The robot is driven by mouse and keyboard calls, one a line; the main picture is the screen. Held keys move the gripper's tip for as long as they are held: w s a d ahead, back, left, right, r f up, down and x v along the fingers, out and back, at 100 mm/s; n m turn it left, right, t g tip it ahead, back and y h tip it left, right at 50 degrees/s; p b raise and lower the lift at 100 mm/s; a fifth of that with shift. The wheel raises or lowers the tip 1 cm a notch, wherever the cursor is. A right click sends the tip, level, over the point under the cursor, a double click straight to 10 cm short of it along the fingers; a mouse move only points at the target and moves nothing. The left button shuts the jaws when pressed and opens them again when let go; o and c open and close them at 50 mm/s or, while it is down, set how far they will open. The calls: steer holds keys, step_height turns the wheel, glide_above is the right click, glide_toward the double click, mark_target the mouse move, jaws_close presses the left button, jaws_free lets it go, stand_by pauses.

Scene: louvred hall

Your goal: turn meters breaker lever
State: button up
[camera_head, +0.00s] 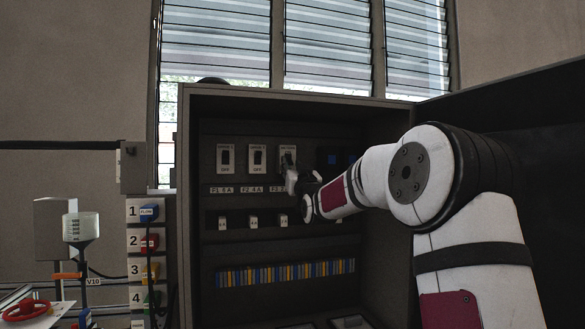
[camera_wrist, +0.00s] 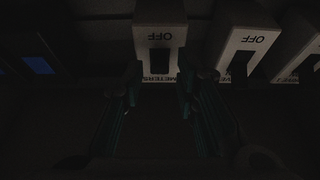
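The meters breaker (camera_head: 287,152) is the third white switch block from the left in the top row of the open cabinet, partly hidden by my gripper (camera_head: 301,181). In the wrist view the block (camera_wrist: 161,15) appears upside down, with OFF and METERS lettering and a dark lever (camera_wrist: 159,61). My gripper (camera_wrist: 160,83) is open there, one finger on each side of the lever's column in the picture. Contact with the lever cannot be told in this dark view.
Two similar breakers (camera_head: 225,157) (camera_head: 257,157) stand left of it; a blue square (camera_head: 332,159) is right. Small white switches (camera_head: 252,222) and a coloured terminal strip (camera_head: 285,272) lie below. The cabinet's wall (camera_head: 185,210) and open door (camera_head: 530,110) flank my arm.

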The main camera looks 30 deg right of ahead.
jaws_close()
steer(key=shift+r, duration=0.1)
steer(key=p, duration=0.1)
steer(key=r+g+p, duration=0.1)
steer(key=shift+s+p, duration=0.25)
steer(key=shift+p, duration=0.05)
steer(key=g+p, duration=0.1)
steer(key=p, duration=0.1)
steer(key=r+g+y+p, duration=0.1)
steer(key=shift+s+a+r+g+p, duration=0.1)
steer(key=shift+s+r+g+p, duration=0.1)
steer(key=shift+g+p, duration=0.15)
steer(key=shift+w+r+g+y+p, duration=0.15)
steer(key=shift+r+g+y+p, duration=0.2)
steer(key=shift+g+p, duration=0.7)
steer(key=shift+w+r+g+y+p, duration=0.3)
steer(key=shift+r+g, duration=0.2)
steer(key=shift+g, duration=0.5)
